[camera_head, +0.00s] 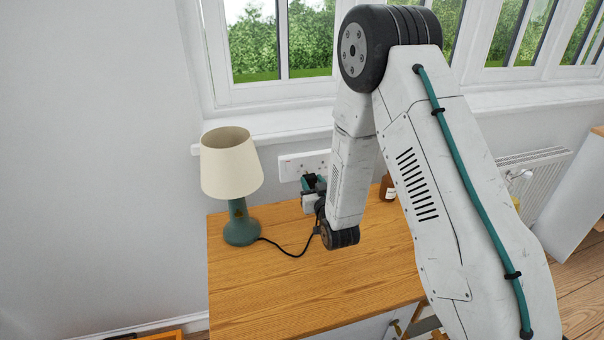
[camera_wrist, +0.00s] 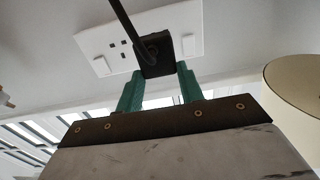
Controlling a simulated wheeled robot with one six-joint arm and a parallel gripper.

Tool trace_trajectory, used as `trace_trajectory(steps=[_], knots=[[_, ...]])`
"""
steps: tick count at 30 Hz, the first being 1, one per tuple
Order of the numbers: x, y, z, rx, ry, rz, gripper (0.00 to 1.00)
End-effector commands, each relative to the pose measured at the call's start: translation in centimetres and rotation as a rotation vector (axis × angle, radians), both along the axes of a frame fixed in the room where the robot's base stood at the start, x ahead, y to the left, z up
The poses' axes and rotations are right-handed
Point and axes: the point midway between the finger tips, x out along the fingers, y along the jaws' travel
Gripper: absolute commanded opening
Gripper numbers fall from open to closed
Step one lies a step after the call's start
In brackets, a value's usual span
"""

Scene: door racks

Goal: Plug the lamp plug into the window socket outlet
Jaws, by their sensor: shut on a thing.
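The white double socket outlet (camera_head: 291,166) is on the wall below the window, behind the desk; it also fills the upper middle of the wrist view (camera_wrist: 101,44). My gripper (camera_head: 313,184) is in front of it, with its green fingers shut on the sides of the black lamp plug (camera_wrist: 155,56). The plug covers one half of the outlet's face; the other half shows bare holes. I cannot tell whether the plug touches the face or how deep its pins are. A black cord (camera_head: 285,250) runs from the plug to the lamp (camera_head: 231,165).
The lamp stands upright on the wooden desk (camera_head: 270,300), left of my gripper. A brown bottle (camera_head: 388,188) stands to the right behind my arm. The window sill (camera_head: 270,125) juts out above the outlet. The front left of the desk is clear.

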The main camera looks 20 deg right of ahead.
Motion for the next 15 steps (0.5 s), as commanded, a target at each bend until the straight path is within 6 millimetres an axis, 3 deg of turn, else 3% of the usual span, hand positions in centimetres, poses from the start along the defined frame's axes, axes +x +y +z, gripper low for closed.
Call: trace_trajectory(steps=[15], knots=[[-0.6,-4.3,0.0,0.0,0.0,-0.003,0.1]])
